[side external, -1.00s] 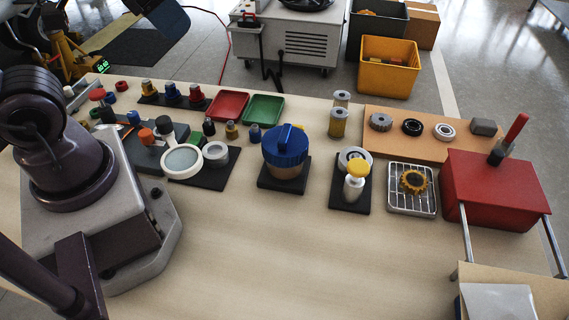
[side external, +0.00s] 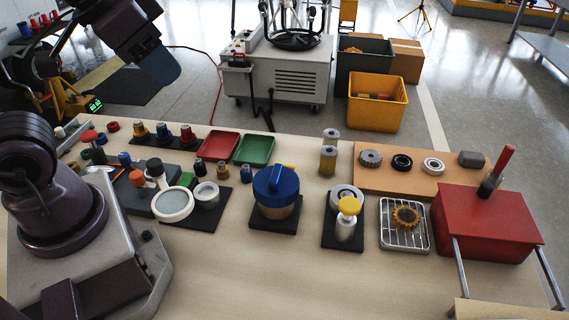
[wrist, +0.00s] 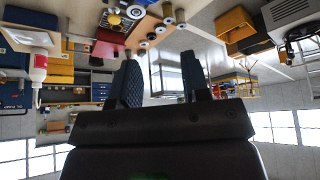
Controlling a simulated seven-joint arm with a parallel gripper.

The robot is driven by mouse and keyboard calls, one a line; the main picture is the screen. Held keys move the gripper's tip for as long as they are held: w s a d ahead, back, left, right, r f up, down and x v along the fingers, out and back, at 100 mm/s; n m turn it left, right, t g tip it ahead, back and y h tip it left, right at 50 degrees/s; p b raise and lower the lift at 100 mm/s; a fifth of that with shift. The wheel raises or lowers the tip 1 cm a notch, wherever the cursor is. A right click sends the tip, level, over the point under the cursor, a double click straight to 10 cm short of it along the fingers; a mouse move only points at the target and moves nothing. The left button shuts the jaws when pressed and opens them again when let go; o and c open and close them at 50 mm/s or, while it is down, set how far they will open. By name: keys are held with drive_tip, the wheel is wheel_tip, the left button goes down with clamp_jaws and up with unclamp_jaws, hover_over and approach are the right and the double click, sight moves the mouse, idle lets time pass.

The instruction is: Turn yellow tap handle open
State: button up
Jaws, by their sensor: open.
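A yellow round knob (side external: 348,205) tops a pale, upright fitting on a black base plate (side external: 343,240), right of centre on the bench. A blue-topped round unit (side external: 276,186) stands left of it on another black plate. A small yellow piece (side external: 289,168) shows behind the blue top and is mostly hidden. I cannot tell which yellow part is the tap handle. My gripper (side external: 160,66) is high at the upper left in the side view, well away from both. In the wrist view my gripper (wrist: 161,75) is open, with nothing between its dark blue fingers.
A wire tray (side external: 404,236) holds a gold gear, beside a red box (side external: 484,224) with an upright red handle. Red (side external: 218,145) and green (side external: 254,150) trays, a magnifier (side external: 173,204) and several small parts crowd the left and back. The front middle of the bench is clear.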

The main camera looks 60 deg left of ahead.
drive_tip(key=shift+f, duration=0.1)
drive_tip(key=w+a+f+n+g+h, duration=0.1)
drive_tip(key=w+a+f+n+h, duration=0.15)
drive_tip(key=w+f+n, duration=0.85)
drive_tip(key=w+a+f+n+g+h, duration=0.1)
drive_tip(key=w+a+f+n, duration=0.45)
drive_tip(key=n, duration=1.05)
drive_tip(key=x, duration=1.4)
drive_tip(key=shift+w+d+f, duration=0.15)
drive_tip(key=shift+w+d, duration=0.15)
drive_tip(key=shift+d, duration=0.2)
clamp_jaws()
